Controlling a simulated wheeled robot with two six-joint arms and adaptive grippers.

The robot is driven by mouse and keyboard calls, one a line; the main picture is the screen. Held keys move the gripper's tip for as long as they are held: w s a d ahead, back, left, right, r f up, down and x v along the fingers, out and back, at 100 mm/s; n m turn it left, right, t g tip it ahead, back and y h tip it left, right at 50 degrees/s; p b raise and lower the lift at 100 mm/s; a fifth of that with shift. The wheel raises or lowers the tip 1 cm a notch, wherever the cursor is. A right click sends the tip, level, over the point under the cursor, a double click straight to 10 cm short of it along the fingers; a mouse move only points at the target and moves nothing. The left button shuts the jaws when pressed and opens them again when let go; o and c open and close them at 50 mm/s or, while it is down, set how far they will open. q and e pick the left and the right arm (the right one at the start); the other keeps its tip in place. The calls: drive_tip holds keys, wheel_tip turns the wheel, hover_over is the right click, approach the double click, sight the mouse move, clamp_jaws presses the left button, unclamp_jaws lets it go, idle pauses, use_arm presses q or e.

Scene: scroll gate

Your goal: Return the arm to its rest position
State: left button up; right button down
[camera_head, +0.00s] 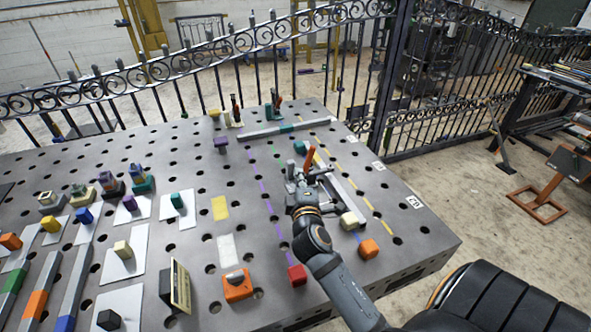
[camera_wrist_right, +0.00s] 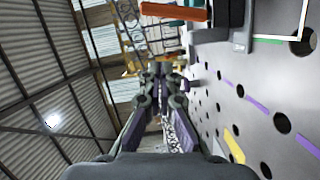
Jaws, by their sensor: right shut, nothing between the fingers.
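My right arm reaches in from the lower right in the head view, over the right part of the perforated grey table (camera_head: 420,232). Its gripper (camera_head: 300,172) is above the table, close to an upright orange-red piece (camera_head: 309,160); I cannot tell from here whether they touch. In the right wrist view the gripper (camera_wrist_right: 161,72) is shut and empty, with its fingertips together. A red-orange bar (camera_wrist_right: 174,12) shows beyond it at the top, apart from the fingers. My left gripper is not in view.
A grey bar (camera_head: 262,134) lies at the table's back. Several coloured blocks and white plates fill the left. A black scroll fence (camera_head: 130,80) runs behind.

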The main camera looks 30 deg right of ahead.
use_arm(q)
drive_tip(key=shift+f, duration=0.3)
use_arm(e)
drive_tip(key=shift+s+a+r, duration=0.2)
drive_tip(key=shift+s+a, duration=0.65)
drive_tip(key=shift+s, duration=0.1)
